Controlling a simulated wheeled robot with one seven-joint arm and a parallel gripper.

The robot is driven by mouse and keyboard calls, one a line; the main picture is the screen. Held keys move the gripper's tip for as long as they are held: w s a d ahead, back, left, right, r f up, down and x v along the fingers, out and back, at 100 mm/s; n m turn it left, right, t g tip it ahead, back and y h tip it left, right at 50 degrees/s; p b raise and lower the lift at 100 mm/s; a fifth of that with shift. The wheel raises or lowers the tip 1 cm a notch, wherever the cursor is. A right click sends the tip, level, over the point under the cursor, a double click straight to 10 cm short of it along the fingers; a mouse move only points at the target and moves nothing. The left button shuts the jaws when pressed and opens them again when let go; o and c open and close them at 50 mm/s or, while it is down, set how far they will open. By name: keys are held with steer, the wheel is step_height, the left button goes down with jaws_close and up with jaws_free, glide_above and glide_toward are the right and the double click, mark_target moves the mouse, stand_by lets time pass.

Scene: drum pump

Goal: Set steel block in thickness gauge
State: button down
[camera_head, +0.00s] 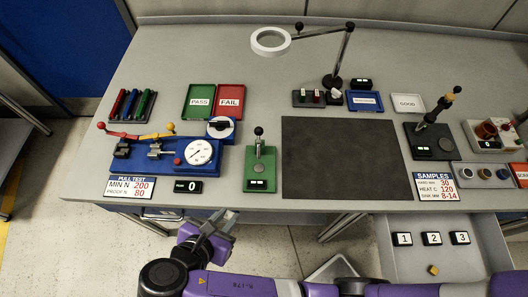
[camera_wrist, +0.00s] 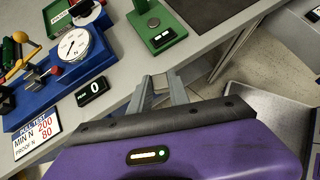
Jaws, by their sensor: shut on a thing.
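My gripper (camera_head: 222,220) hangs in front of the table's front edge, left of centre in the head view. In the wrist view my gripper (camera_wrist: 160,82) has its two grey fingers closed on a small grey piece (camera_wrist: 161,89), which looks like the steel block; its outline is hard to tell from the fingers. What looks like the thickness gauge is a green stand (camera_head: 259,171) with a black-knobbed post and small display, near the front edge. It also shows at the top of the wrist view (camera_wrist: 160,29). My gripper is in front of the stand and to its left.
The blue pull tester (camera_head: 165,153) with a dial is left of the stand, with a 0 display (camera_head: 188,186) before it. A bare dark mat (camera_head: 345,157) is right of the stand. An open drawer (camera_head: 440,262) with numbered tags juts out at the lower right.

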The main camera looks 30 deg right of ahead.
steer(key=w+d+b, duration=0.1)
steer(key=d+b, duration=0.1)
steer(key=w+d+b, duration=0.1)
steer(key=d+b, duration=0.1)
steer(key=b, duration=0.1)
steer(key=w+d+b, duration=0.2)
steer(key=shift+d+f, duration=0.4)
steer(key=w+d, duration=0.1)
steer(key=d, duration=0.1)
steer(key=w+d+p, duration=0.1)
steer(key=w+d, duration=0.1)
steer(key=d, duration=0.1)
steer(key=w+d, duration=0.2)
steer(key=d, duration=0.1)
steer(key=shift+w+d+r, duration=0.1)
steer(key=shift+d+r, duration=0.1)
steer(key=shift+r, duration=0.2)
steer(key=shift+f, duration=1.8)
steer(key=shift+p, duration=0.3)
steer(key=c, duration=1.2)
jaws_free()
steer(key=shift+f, duration=0.1)
steer(key=shift+c, duration=0.2)
